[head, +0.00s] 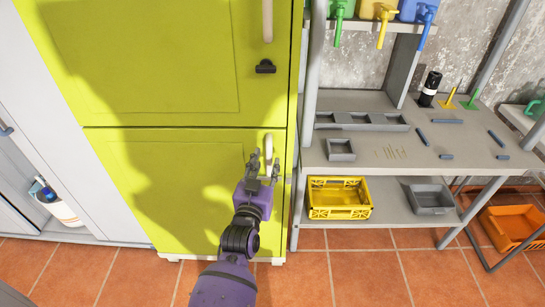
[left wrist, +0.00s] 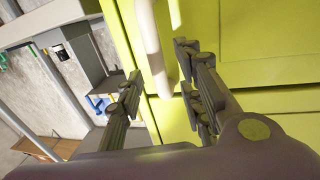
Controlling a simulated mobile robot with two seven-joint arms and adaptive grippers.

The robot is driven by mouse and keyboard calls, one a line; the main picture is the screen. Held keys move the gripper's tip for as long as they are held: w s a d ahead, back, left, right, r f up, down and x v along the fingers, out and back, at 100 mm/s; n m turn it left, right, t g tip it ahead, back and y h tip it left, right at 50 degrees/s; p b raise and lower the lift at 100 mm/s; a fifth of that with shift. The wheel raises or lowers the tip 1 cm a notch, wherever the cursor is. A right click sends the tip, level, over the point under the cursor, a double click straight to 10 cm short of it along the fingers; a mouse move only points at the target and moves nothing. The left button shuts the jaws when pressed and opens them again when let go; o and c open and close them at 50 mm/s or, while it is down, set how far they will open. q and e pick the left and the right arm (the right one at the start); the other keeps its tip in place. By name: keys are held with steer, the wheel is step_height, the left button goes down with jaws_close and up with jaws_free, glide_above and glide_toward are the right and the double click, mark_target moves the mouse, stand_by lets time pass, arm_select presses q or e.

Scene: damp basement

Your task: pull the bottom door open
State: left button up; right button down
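The bottom door (head: 180,185) is a yellow-green cabinet door and looks shut, with a thin seam above it. Its pale upright handle (head: 268,147) is near the door's upper right edge. My left gripper (head: 265,162) is in front of the door at the handle's lower part, with its fingers spread. In the left wrist view the pale handle (left wrist: 151,45) runs down between the open fingers (left wrist: 160,85); a gap shows on each side, and I see no clear contact. The handle's lower end is partly hidden by the gripper in the head view. My right gripper is not in view.
The upper door (head: 150,60) has its own pale handle (head: 267,20) and a black latch (head: 265,67). A grey shelf unit (head: 385,180) stands close on the right, with a yellow crate (head: 338,215) low down. Tiled floor (head: 360,275) is clear in front.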

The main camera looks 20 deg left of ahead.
mark_target(268, 159)
arm_select(q)
steer(key=shift+w+a, duration=0.1)
steer(key=shift+w, duration=1.75)
jaws_close()
